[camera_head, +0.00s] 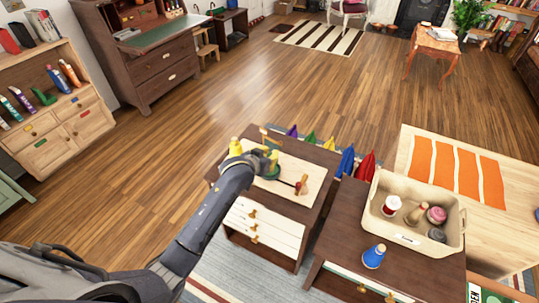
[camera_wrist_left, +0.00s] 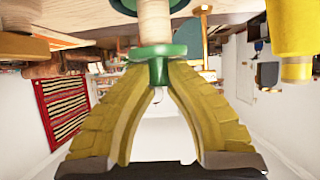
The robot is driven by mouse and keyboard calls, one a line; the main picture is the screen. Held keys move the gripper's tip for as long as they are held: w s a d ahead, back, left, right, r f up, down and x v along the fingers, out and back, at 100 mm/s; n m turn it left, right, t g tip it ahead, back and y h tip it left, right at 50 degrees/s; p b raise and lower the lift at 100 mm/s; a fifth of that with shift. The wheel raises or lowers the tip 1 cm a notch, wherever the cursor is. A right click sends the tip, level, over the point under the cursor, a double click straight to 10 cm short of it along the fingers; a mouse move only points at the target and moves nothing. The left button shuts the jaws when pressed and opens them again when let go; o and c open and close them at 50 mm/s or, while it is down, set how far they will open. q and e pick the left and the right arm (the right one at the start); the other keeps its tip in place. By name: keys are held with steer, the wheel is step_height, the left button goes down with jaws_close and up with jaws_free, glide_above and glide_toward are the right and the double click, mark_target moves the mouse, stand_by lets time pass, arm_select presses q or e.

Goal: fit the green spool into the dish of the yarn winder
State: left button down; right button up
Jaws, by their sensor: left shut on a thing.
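My left gripper (camera_head: 264,158) is over the cream-topped work table. In the left wrist view its yellow finger pads (camera_wrist_left: 160,88) are shut on the green spool (camera_wrist_left: 157,72), at a narrow green end beside a wider green flange. A pale shaft runs from the flange toward the tabletop. The spool also shows as green at the gripper in the head view (camera_head: 273,170). The yarn winder is largely hidden by the gripper; a dark rod with a red and wooden piece (camera_head: 301,186) lies beside it. I cannot tell whether the spool touches the dish. My right gripper is out of view.
A yellow spool (camera_head: 236,147) stands close left of the gripper and shows in the wrist view (camera_wrist_left: 290,40). A beige bin (camera_head: 380,225) with spools and a blue spool (camera_head: 374,256) are on the right table.

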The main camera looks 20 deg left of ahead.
arm_select(q)
steer(key=shift+f, duration=0.1)
steer(key=c, duration=1.4)
jaws_free()
steer(key=shift+o, duration=0.2)
steer(key=shift+s+r, duration=0.1)
steer(key=shift+r, duration=0.1)
steer(key=v, duration=1.1)
steer(key=shift+s+r, duration=0.15)
steer(key=shift+s, duration=0.25)
steer(key=shift+a, duration=0.1)
